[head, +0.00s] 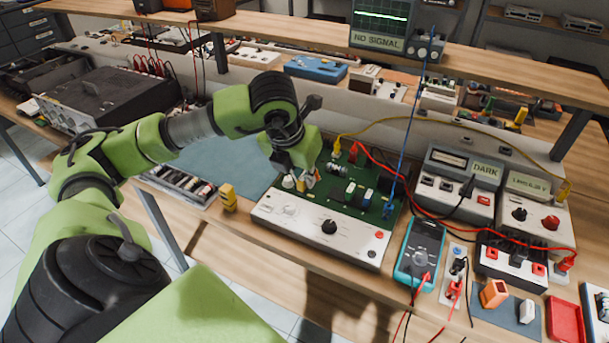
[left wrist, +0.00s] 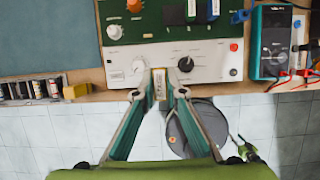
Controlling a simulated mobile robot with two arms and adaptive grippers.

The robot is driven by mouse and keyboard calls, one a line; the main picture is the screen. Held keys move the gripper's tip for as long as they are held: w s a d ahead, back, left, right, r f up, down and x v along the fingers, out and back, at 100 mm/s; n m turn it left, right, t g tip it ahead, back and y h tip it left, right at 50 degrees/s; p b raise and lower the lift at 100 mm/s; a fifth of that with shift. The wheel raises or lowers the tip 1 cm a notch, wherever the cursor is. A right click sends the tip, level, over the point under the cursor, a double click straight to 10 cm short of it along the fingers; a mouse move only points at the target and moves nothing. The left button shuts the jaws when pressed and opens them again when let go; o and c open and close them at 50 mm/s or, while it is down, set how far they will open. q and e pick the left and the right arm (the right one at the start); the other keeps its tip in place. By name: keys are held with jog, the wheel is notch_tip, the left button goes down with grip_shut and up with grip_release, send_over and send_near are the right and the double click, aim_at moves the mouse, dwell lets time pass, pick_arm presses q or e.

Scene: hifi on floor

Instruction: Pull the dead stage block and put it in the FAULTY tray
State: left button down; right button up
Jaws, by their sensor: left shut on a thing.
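My left gripper (head: 296,172) hangs over the left part of the open hifi unit, a green circuit board behind a white front panel (head: 318,236). In the left wrist view its two fingers (left wrist: 159,92) are shut on a small pale block with a yellowish edge (left wrist: 159,82). The block appears in front of the white panel (left wrist: 205,62); its height above it is hard to tell. In the head view the fingers largely hide it. A red tray (head: 565,320) lies at the bench's lower right; no label on it is readable. My right gripper is not in view.
A yellow block (head: 229,197) stands left of the hifi, beside a tray of small parts (head: 180,184). A teal multimeter (head: 420,253), cables, meters reading DARK (head: 486,170) and an orange block (head: 494,293) crowd the right. The blue-grey mat (head: 225,160) is mostly clear.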

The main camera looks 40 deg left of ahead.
pick_arm(q)
jog(key=shift+r+p, duration=2.4)
jog(key=shift+r, duration=1.4)
